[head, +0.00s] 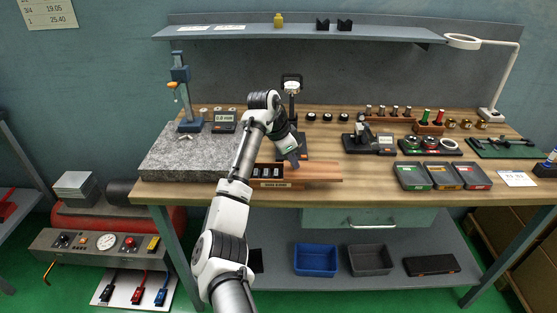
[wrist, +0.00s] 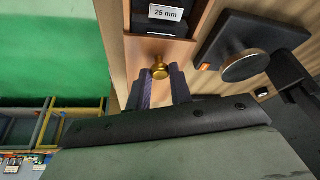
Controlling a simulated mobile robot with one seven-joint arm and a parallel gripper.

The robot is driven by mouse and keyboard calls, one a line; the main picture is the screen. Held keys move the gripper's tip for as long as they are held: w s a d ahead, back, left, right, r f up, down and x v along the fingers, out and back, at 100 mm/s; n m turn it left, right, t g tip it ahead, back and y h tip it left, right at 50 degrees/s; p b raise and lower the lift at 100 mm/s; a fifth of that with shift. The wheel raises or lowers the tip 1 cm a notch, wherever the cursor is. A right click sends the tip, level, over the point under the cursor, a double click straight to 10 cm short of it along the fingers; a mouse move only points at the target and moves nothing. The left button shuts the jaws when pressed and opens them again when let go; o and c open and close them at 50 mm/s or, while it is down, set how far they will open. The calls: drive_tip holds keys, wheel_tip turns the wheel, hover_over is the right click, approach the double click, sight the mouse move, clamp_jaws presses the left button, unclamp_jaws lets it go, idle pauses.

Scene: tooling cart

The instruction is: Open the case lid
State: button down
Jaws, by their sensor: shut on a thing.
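The wooden case (head: 272,184) lies near the front of the bench, with dark slots and blocks showing in its uncovered left part. Its wooden lid (head: 322,172) is slid to the right and sticks out past the case's right end. My gripper (head: 293,163) is over the lid, pointing down. In the wrist view, my gripper (wrist: 161,80) is shut on the brass knob (wrist: 160,69) of the lid, with a dark finger on each side. Beyond the lid's edge, a block marked 25 mm (wrist: 166,14) shows inside the case.
A granite plate (head: 185,155) lies left of the case. A black stand (head: 291,120) rises close behind it; its base and round metal part (wrist: 245,66) are beside the lid in the wrist view. Bench space right of the lid is clear up to colored trays (head: 411,176).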

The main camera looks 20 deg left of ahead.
sight(313, 169)
drive_tip(key=shift+w+d+p, duration=0.1)
drive_tip(key=shift+w+d, duration=0.15)
drive_tip(key=shift+d, duration=0.55)
drive_tip(key=shift+w+d+p, duration=0.1)
drive_tip(key=shift+w+d, duration=0.1)
drive_tip(key=shift+d, duration=0.6)
drive_tip(key=shift+w+d+p, duration=0.1)
drive_tip(key=shift+w+d, duration=0.15)
drive_tip(key=shift+d, duration=0.55)
drive_tip(key=c, duration=1.3)
unclamp_jaws()
drive_tip(key=shift+o, duration=0.2)
drive_tip(key=b+v, duration=0.2)
drive_tip(key=v, duration=1.2)
